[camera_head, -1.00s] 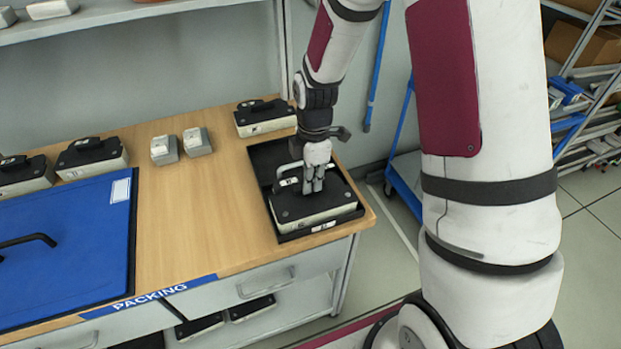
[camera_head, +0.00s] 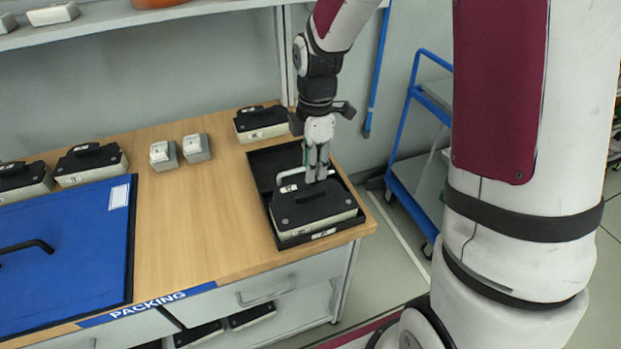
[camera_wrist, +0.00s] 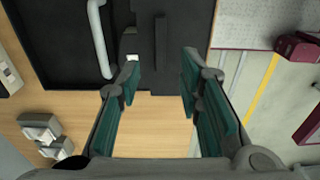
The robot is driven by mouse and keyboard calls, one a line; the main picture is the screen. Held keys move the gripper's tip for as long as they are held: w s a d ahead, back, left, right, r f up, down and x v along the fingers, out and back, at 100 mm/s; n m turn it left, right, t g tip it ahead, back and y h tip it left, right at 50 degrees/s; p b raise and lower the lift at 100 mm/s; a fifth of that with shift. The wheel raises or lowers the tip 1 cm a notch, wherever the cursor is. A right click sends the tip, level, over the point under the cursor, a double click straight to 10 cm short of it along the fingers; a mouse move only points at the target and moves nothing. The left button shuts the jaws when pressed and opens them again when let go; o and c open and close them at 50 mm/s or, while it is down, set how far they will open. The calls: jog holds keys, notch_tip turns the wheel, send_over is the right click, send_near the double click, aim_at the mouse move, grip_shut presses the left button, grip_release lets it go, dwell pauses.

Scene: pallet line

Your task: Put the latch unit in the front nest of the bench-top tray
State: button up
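A unit with a flat black top and cream sides (camera_head: 312,208), which looks like the latch unit, sits in the front part of the black bench-top tray (camera_head: 262,163). It appears flat. A pale bent bar (camera_head: 287,178) shows behind it; the wrist view also shows this bar (camera_wrist: 98,40). I cannot tell whether the bar belongs to the unit or the tray. My gripper (camera_head: 316,178) points down above the back edge of the unit. In the wrist view, its green-padded fingers (camera_wrist: 160,85) stand apart with nothing between them. The fingers partly hide the tray's rear.
Another black-topped unit (camera_head: 262,122) stands behind the tray. Two small grey boxes (camera_head: 180,150) and more units (camera_head: 90,163) lie to the left. A blue lid with a black handle (camera_head: 60,245) covers the bench's left. A blue cart (camera_head: 415,160) stands beyond the right edge.

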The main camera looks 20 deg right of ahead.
jog(key=s+r+m+t, duration=0.1)
jog(key=s+r+m, duration=0.3)
jog(key=r, duration=0.4)
jog(key=s+r+m+t, duration=0.1)
jog(key=s+r+m, duration=0.35)
jog(key=r, duration=0.35)
jog(key=s+r+m+t, duration=0.3)
jog(key=s+m, duration=0.6)
jog(key=s, duration=0.3)
jog(key=shift+r, duration=0.5)
jog(key=shift+a+m, duration=0.1)
jog(key=shift+m, duration=0.15)
